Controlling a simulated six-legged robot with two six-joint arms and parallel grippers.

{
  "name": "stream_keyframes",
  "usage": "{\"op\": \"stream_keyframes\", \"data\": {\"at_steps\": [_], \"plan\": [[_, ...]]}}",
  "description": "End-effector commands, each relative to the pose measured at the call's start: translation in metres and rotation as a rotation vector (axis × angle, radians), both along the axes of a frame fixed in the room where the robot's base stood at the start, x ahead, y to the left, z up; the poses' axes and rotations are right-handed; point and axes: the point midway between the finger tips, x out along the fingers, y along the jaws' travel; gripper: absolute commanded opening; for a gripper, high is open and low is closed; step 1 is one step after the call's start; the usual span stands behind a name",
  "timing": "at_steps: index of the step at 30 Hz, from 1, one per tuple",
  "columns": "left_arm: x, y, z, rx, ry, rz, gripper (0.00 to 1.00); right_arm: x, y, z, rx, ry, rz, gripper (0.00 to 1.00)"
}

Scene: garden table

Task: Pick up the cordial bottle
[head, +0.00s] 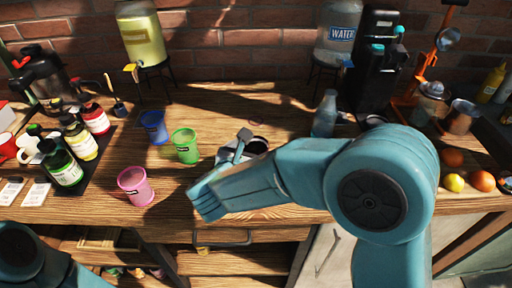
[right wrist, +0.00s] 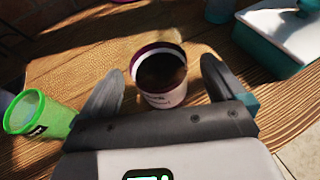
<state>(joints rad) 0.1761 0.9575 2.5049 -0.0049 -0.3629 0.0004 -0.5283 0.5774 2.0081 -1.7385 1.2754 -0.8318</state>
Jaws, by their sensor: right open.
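Several bottles stand on a dark mat at the left in the head view: one with a green cap (head: 62,167), one with a yellowish label (head: 80,140) and one with a red cap (head: 95,119). I cannot tell which is the cordial bottle. My right gripper (head: 236,152) is over the middle of the table, far right of these bottles and largely hidden by its own arm. In the right wrist view, it is open (right wrist: 158,75), with a white cup with a purple rim (right wrist: 168,99) between and beyond its fingers. No contact is clear. My left gripper is out of view.
A green cup (head: 186,146), a blue cup (head: 154,127) and a pink cup (head: 136,186) stand between the bottles and my right gripper. A clear bottle (head: 325,115) stands right of centre. Oranges (head: 483,181) lie at the right. Drink dispensers (head: 141,38) line the back.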

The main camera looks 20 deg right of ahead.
Motion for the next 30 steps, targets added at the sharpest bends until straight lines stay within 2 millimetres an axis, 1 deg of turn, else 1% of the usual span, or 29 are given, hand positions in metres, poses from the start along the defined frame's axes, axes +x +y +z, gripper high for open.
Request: {"op": "stream_keyframes", "data": {"at_steps": [1,3,6,13,14,15,17,18,20,21,30], "plan": [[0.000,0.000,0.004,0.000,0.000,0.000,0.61,0.007,-0.006,-0.003,-0.002,0.004,-0.004,0.97],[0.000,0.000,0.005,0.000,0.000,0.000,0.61,0.015,-0.012,-0.007,0.000,0.003,-0.004,0.97],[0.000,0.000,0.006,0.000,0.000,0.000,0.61,0.021,-0.017,-0.011,0.000,0.001,-0.003,0.97],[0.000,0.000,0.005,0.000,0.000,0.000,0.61,0.022,-0.017,-0.012,0.000,0.000,-0.001,0.97],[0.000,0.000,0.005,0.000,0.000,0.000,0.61,0.022,-0.017,-0.012,0.000,0.000,-0.001,0.91],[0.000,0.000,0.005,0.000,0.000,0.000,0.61,0.022,-0.017,-0.012,0.000,0.000,-0.001,0.78],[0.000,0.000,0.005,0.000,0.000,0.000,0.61,0.022,-0.017,-0.012,0.000,0.000,-0.001,0.58],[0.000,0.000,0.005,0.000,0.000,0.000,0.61,0.022,-0.017,-0.012,0.000,0.000,-0.001,0.45],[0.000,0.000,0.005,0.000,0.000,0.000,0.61,0.022,-0.017,-0.012,0.000,0.000,-0.001,0.26],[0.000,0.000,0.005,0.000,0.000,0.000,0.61,0.022,-0.017,-0.011,-0.001,-0.002,-0.001,0.14],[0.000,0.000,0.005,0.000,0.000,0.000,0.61,0.022,-0.017,-0.009,-0.001,-0.002,-0.001,0.14]]}}
